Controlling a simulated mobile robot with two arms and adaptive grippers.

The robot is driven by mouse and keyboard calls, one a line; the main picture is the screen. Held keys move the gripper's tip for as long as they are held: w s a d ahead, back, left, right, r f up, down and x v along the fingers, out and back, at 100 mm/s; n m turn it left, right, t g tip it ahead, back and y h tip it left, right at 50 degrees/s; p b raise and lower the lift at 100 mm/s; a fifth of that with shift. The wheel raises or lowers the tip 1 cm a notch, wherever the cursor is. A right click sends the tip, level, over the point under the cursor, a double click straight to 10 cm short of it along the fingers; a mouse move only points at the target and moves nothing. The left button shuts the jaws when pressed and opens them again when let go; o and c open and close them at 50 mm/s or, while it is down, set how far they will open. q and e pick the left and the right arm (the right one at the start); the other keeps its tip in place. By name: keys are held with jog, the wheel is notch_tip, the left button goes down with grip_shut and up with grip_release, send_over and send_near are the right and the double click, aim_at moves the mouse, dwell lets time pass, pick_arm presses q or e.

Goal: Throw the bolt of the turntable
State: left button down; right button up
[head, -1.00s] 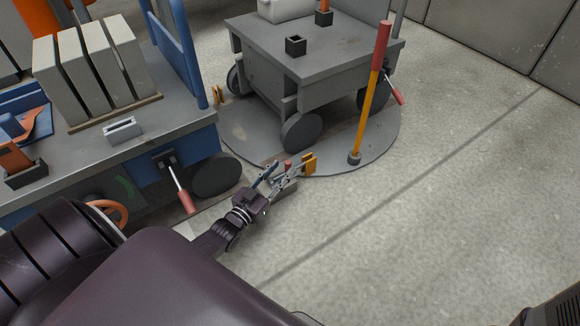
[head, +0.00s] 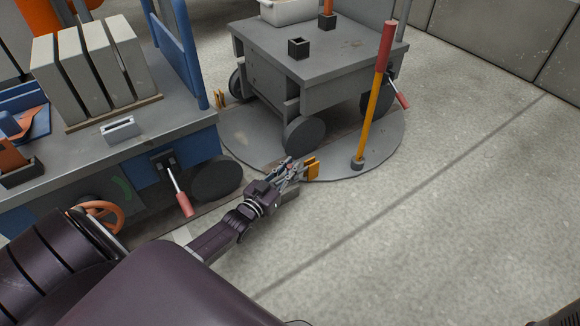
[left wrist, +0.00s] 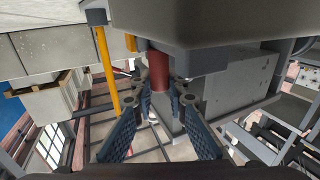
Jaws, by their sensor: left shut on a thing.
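The turntable (head: 385,150) is a flat grey disc set in the floor, with a grey cart standing on it. At its near edge is the bolt, with a red grip (left wrist: 158,72) and a yellow-orange piece (head: 312,168) beside it. My left gripper (head: 289,167) is at this edge, shut on the bolt's red grip. In the left wrist view, my left gripper's fingers (left wrist: 163,97) close around the lower part of the red grip. Much of the bolt's body is hidden behind the fingers.
A yellow bar with a red handle (head: 373,100) stands upright near the turntable's right edge. The grey cart (head: 345,60) carries a white tub. A blue-framed cart (head: 190,140) with grey panels stands at left. The floor (head: 440,220) at right is clear.

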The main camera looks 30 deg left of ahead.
aim_at(275, 184)
pick_arm(q)
jog(key=s+p, duration=0.1)
jog(key=s+a+p, duration=0.1)
jog(key=s, duration=0.1)
jog(key=s+a+p, duration=0.1)
jog(key=shift+s, duration=0.4)
jog(key=shift+s+f, duration=0.1)
jog(key=c, duration=1.9)
grip_release()
jog(key=shift+s+a, duration=0.1)
jog(key=shift+s, duration=0.15)
jog(key=s, duration=1.1)
jog(key=shift+s, duration=0.35)
